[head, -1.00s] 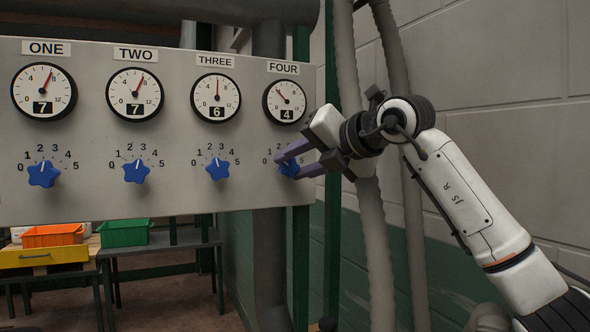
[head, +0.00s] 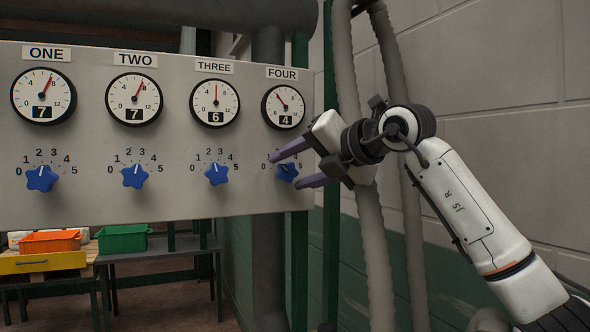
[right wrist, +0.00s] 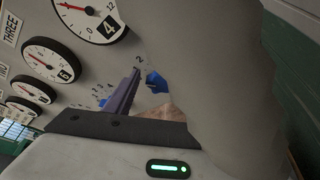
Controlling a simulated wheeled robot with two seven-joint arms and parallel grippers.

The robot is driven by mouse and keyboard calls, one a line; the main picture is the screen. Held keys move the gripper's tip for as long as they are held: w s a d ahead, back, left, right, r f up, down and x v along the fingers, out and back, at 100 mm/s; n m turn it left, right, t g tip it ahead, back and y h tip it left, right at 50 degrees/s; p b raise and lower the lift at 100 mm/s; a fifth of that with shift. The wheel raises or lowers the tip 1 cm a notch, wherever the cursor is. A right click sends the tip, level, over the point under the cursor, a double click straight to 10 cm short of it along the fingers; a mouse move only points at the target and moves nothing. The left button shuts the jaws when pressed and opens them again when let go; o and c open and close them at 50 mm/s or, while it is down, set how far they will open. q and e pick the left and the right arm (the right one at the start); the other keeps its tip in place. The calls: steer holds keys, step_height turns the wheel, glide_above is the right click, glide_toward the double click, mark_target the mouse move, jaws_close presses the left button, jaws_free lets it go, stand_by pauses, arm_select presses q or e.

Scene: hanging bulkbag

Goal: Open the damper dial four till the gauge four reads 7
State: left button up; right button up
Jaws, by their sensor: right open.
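The blue dial four (head: 287,172) sits on the grey panel (head: 150,205) below gauge four (head: 284,107), whose readout shows 4. My right gripper (head: 285,168) is open in front of dial four, with its two purple fingers above and below the dial. I cannot tell whether they touch it. The fingers hide part of the dial and its scale. In the right wrist view the blue dial (right wrist: 156,82) shows beside a purple finger (right wrist: 122,98), and gauge four (right wrist: 90,15) reads 4. My left gripper is out of view.
Gauges one (head: 43,96) and two (head: 134,99) read 7; gauge three (head: 215,103) reads 6. Their blue dials sit below them. Grey hoses (head: 368,240) hang close beside my right gripper. Orange (head: 49,242) and green (head: 123,239) bins stand on tables below.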

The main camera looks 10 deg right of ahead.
steer(key=b+v, duration=0.2)
steer(key=v, duration=0.8)
steer(key=shift+s+d, duration=0.1)
